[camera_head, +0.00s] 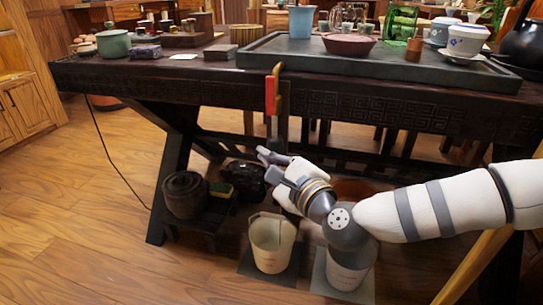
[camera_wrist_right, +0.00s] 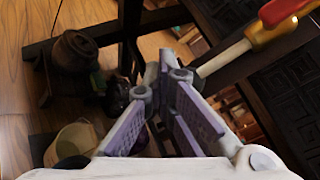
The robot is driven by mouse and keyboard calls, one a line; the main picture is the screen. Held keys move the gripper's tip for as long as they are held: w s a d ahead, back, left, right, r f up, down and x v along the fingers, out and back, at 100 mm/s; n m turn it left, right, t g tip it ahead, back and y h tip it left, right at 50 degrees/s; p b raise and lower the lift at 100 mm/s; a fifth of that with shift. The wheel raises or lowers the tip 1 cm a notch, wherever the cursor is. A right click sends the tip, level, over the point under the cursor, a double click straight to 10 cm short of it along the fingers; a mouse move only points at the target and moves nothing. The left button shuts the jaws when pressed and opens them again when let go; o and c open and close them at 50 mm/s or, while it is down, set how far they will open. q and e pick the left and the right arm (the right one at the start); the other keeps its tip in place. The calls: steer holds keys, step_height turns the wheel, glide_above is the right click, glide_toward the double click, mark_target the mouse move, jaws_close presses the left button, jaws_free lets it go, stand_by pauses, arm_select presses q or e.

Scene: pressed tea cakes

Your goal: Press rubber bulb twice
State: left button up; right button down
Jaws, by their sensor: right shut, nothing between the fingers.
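A red and yellow piece (camera_head: 272,92) hangs at the front edge of the dark table, by the tray's left front corner. A pale rod runs down from it in the right wrist view (camera_wrist_right: 282,15). I cannot tell whether this piece is the rubber bulb, and I see no other clear bulb. My right gripper (camera_head: 266,154) is below the table's front edge, under the hanging piece and apart from it. Its fingers are shut and empty, also in the right wrist view (camera_wrist_right: 164,68). My left gripper is not in view.
The dark table (camera_head: 160,80) carries a tray (camera_head: 275,60) with a blue cup (camera_head: 301,22), a reddish bowl (camera_head: 349,44) and lidded cups. A cream bucket (camera_head: 272,245) stands on the floor below my gripper. A dark jar (camera_head: 184,194) sits on a low stand. Floor at left is clear.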

stand_by(0.3)
steer(key=shift+s+a+p, duration=0.15)
steer(key=shift+s+p, duration=0.15)
steer(key=shift+s, duration=0.25)
steer(key=shift+s+a+p, duration=0.15)
steer(key=shift+s+p, duration=0.1)
steer(key=shift+s, duration=0.25)
steer(key=s, duration=0.1)
steer(key=s+a+p, duration=0.1)
steer(key=s, duration=0.1)
steer(key=s+p, duration=0.1)
steer(key=shift+s+a, duration=0.3)
steer(key=shift+s, duration=0.1)
